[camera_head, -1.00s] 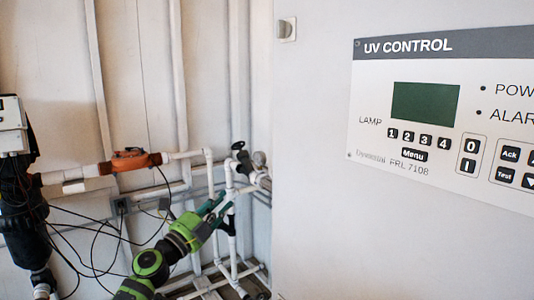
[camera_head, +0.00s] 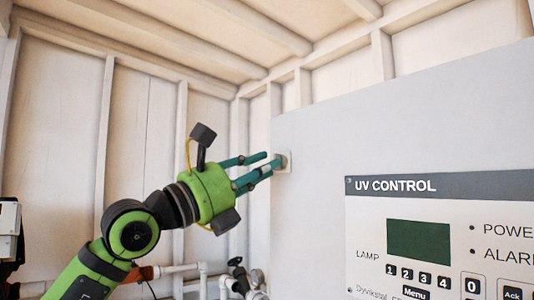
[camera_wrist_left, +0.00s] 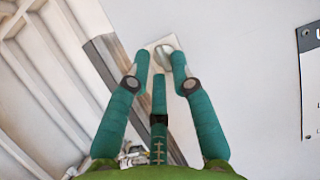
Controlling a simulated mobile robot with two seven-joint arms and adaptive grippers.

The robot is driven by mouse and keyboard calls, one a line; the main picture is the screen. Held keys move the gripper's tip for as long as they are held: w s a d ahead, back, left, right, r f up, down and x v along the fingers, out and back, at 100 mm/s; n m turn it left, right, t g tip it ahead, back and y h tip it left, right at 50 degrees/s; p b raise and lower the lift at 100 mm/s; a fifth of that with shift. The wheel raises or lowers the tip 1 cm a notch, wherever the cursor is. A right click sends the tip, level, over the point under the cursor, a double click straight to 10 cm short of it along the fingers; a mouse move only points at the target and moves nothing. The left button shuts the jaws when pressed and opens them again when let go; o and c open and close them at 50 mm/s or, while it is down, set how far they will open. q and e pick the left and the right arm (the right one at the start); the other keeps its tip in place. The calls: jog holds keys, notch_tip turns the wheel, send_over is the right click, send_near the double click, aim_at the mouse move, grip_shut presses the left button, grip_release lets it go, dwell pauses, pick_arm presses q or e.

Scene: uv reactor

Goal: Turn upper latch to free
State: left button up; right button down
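The upper latch (camera_head: 284,160) is a small grey knob on a pale square plate at the left edge of the grey cabinet front. My left gripper (camera_head: 268,164) reaches up to it from the left, with its teal fingertips close to the plate. In the left wrist view the latch (camera_wrist_left: 164,54) lies just beyond and between the spread fingertips of the left gripper (camera_wrist_left: 159,68). The fingers are open, and I cannot tell whether any touches the knob. The fingers hide part of the latch in the head view. My right gripper is out of view.
The UV control panel (camera_head: 440,235) is on the cabinet front (camera_head: 400,130), right of the latch. White pipes (camera_head: 185,280) stand below by the wall. The ceiling beams (camera_head: 240,40) are overhead, and the space left of the cabinet is open.

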pick_arm(q)
jog(key=shift+x, duration=0.8)
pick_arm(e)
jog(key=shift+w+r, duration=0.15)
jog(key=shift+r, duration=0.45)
pick_arm(q)
grip_shut()
jog(key=shift+p, duration=0.3)
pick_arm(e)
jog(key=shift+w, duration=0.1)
